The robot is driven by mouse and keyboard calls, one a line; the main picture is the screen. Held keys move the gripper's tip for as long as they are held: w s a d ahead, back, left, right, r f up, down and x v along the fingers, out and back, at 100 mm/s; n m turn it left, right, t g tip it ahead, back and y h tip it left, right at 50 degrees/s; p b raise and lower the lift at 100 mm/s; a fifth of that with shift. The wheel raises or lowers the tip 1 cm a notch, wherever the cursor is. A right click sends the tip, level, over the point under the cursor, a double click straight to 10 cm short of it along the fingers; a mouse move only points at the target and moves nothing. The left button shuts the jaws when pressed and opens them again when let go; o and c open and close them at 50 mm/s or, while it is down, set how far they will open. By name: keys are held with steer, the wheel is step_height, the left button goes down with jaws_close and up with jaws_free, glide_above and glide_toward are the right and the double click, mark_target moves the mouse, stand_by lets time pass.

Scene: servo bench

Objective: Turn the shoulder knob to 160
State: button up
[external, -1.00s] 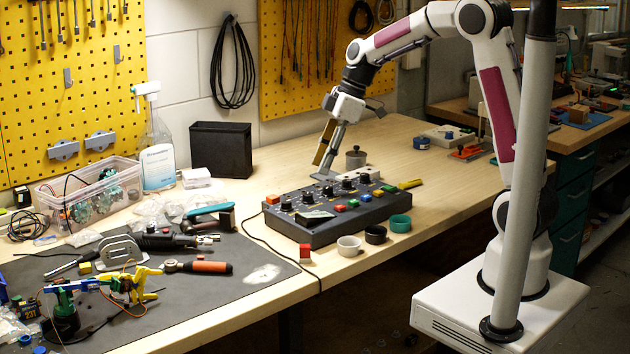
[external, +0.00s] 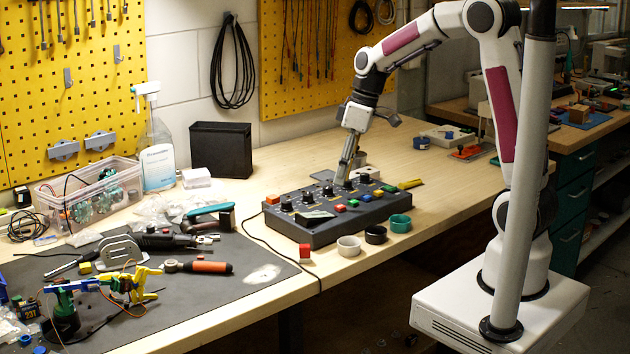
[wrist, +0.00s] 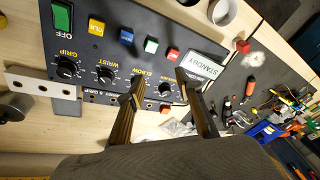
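A dark control box (external: 330,228) stands on the bench with a row of black knobs along its back. In the wrist view it appears turned around, with the grip knob (wrist: 67,67) and wrist knob (wrist: 106,76) at left. Another black knob (wrist: 165,89) shows between my fingers; I cannot tell for sure whether it is the shoulder knob. My gripper (external: 345,176) points down over the right half of the knob row. In the wrist view my gripper (wrist: 159,78) is open, with fingers apart and nothing between them. The left finger hides part of the row. Dial readings are too small to read.
White, black and teal cups (external: 399,223) stand before the box, with a red cube (external: 305,251) at its front left corner. A STANDBY display (wrist: 203,66) and colored buttons sit on the panel. A grey metal pot (external: 358,157) stands behind. The bench to the right is mostly clear.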

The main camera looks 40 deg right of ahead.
steer(key=shift+m+h, duration=0.3)
steer(key=shift+m, duration=0.6)
steer(key=s, duration=0.1)
steer(key=s+d, duration=0.1)
steer(key=s, duration=0.1)
steer(key=shift+s+d+r, duration=0.15)
steer(key=shift+s+r, duration=0.1)
steer(key=shift+s, duration=0.15)
steer(key=s+d+r+m+h, duration=0.1)
steer(key=s+m, duration=0.1)
steer(key=s, duration=0.3)
steer(key=shift+s+d, duration=0.4)
steer(key=shift+r, duration=0.1)
